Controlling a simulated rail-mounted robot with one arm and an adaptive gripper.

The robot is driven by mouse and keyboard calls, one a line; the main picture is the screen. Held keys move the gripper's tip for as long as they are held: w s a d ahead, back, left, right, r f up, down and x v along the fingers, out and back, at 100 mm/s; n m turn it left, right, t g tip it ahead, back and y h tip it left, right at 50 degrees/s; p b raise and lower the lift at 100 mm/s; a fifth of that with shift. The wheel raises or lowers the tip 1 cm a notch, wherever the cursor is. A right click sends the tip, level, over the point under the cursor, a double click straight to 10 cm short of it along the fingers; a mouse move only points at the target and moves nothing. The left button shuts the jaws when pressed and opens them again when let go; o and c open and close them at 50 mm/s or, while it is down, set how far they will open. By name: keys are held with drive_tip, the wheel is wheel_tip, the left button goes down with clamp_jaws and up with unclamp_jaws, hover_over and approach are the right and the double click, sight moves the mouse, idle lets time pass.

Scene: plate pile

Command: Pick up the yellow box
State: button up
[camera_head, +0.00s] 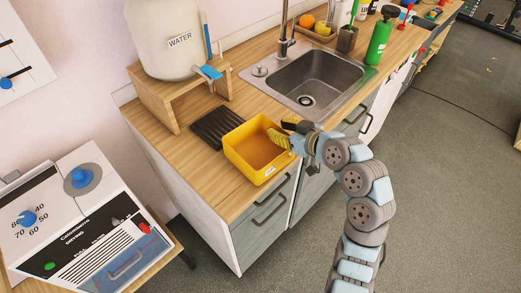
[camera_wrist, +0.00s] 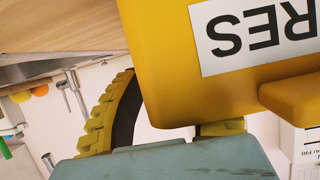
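The yellow box (camera_head: 240,158) is an open-topped, empty bin on the wooden counter, with a white label on its front. In the wrist view, the box (camera_wrist: 165,60) is very close and fills the upper middle and right, its label upside down. My gripper (camera_head: 283,131) is at the box's right rim in the head view, with yellow fingers apart. In the wrist view, one curved finger of my gripper shows left of the box, and the other is mostly hidden behind it. Whether either finger touches the wall is unclear.
A dark drain rack (camera_head: 217,127) lies just behind the box. A wooden stand (camera_head: 160,100) with a white water tank (camera_head: 165,40) is at the back left. The sink (camera_head: 318,75) and a green bottle (camera_head: 379,40) are to the right. Drawer handles (camera_head: 270,208) face the front.

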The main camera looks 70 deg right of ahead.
clamp_jaws()
idle(0.3)
wheel_tip(320, 180, up, 4)
drive_tip(key=shift+a+f+b, duration=0.1)
drive_tip(key=shift+f+b, duration=0.15)
drive_tip(key=shift+b, duration=0.1)
drive_tip(key=s+a+r+b, duration=0.7)
drive_tip(key=a+r, duration=0.2)
drive_tip(key=a, duration=0.2)
drive_tip(key=shift+a+r, duration=0.25)
drive_tip(key=shift+a, duration=0.15)
